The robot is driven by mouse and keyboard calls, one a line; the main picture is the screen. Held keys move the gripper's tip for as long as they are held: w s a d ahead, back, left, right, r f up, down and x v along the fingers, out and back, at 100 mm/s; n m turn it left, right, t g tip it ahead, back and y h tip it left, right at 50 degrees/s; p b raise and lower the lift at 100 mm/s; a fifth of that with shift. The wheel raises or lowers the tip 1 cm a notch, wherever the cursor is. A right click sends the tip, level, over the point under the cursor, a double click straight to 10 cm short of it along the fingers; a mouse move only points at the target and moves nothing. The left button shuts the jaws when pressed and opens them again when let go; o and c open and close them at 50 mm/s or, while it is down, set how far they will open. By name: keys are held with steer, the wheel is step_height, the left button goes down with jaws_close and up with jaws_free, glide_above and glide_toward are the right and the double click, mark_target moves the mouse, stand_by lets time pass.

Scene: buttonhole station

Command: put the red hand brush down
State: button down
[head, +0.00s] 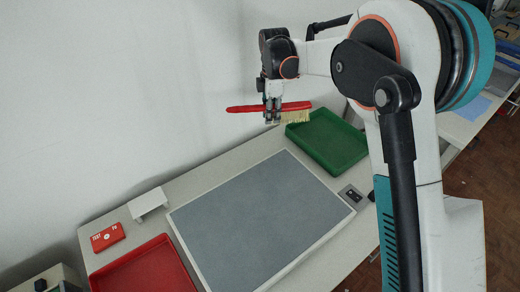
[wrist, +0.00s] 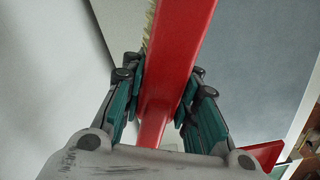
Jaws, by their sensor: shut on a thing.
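The red hand brush (head: 297,106) has a red handle and pale yellowish bristles. My gripper (head: 272,110) is shut on it and holds it in the air above the far part of the table, near the wall. The brush lies roughly level in the head view, with its bristles at the right end pointing down. In the wrist view the red brush (wrist: 176,60) runs between the two fingers (wrist: 160,105), and a strip of bristles shows along its upper left side. The bristles' far end is cut off in the wrist view.
A grey mat (head: 262,213) with a pale rim covers the middle of the table and is bare. A green tray (head: 327,141) stands behind it at right, a red tray (head: 146,268) at front left. A red box (head: 107,237) and a white bracket (head: 149,203) are at left.

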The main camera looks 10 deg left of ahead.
mark_target(249, 157)
steer(key=a+n, duration=0.5)
steer(key=a, duration=0.3)
step_height(249, 157, down, 20)
steer(key=b, duration=0.5)
steer(key=shift+s+a+r, duration=0.1)
steer(key=shift+s+r, duration=0.05)
steer(key=shift+r, duration=0.1)
steer(key=shift+s+f, duration=0.1)
steer(key=shift+f, duration=0.2)
steer(key=shift+f, duration=0.1)
